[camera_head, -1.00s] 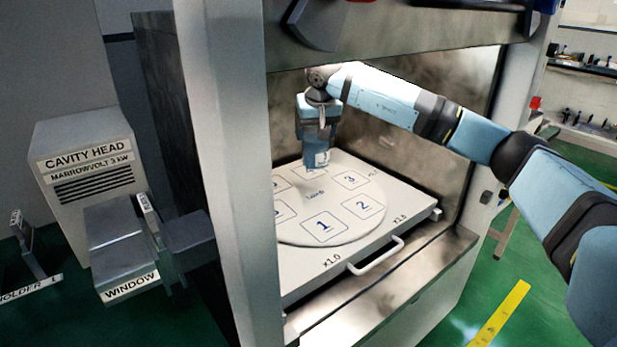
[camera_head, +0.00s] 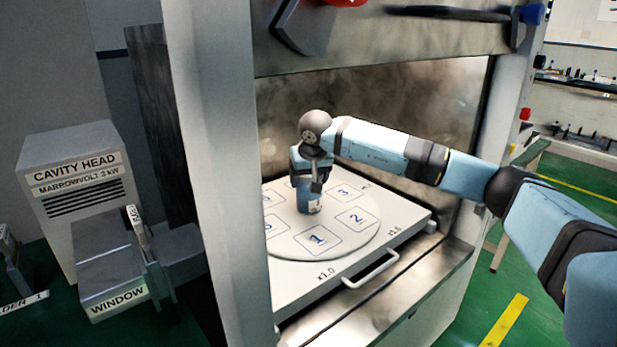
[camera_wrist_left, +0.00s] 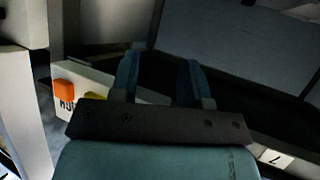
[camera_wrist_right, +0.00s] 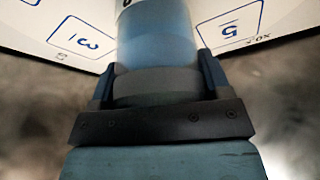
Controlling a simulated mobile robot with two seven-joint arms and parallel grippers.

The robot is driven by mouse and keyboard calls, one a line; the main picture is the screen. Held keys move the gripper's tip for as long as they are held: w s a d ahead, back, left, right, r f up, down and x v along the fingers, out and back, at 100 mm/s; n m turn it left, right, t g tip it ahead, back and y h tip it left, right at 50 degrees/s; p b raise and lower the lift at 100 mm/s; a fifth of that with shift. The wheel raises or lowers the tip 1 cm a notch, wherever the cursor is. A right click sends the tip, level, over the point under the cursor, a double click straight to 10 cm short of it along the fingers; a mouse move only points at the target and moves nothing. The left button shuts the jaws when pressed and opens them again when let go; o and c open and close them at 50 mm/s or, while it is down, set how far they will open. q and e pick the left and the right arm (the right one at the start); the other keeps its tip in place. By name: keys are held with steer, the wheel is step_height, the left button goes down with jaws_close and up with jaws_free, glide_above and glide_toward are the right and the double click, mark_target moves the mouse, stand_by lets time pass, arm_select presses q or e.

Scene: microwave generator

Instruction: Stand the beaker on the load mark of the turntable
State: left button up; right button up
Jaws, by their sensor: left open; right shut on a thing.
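My right gripper (camera_head: 312,178) is shut on the beaker (camera_head: 308,204), a blue-tinted cylinder held upright over the middle of the turntable (camera_head: 345,243). The beaker covers the load mark, which is hidden. Its base is at or just above the turntable surface; I cannot tell whether it touches. In the right wrist view, the beaker (camera_wrist_right: 157,40) sits between the fingers (camera_wrist_right: 157,80), with marked squares 3 and 5 on either side. My left gripper (camera_wrist_left: 157,80) is open and empty in its own wrist view, and out of the head view.
Numbered squares such as 1 (camera_head: 318,237) and 2 (camera_head: 357,218) ring the turntable. The cavity's grey post (camera_head: 215,170) stands at left and its raised door (camera_head: 390,40) above. A handle (camera_head: 370,270) juts from the tray front. The cavity head (camera_head: 80,180) is further left.

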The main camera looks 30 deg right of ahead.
steer(key=o, duration=1.1)
steer(key=p+v, duration=0.2)
steer(key=v, duration=1)
steer(key=shift+w+r, duration=0.1)
steer(key=shift+r, duration=0.05)
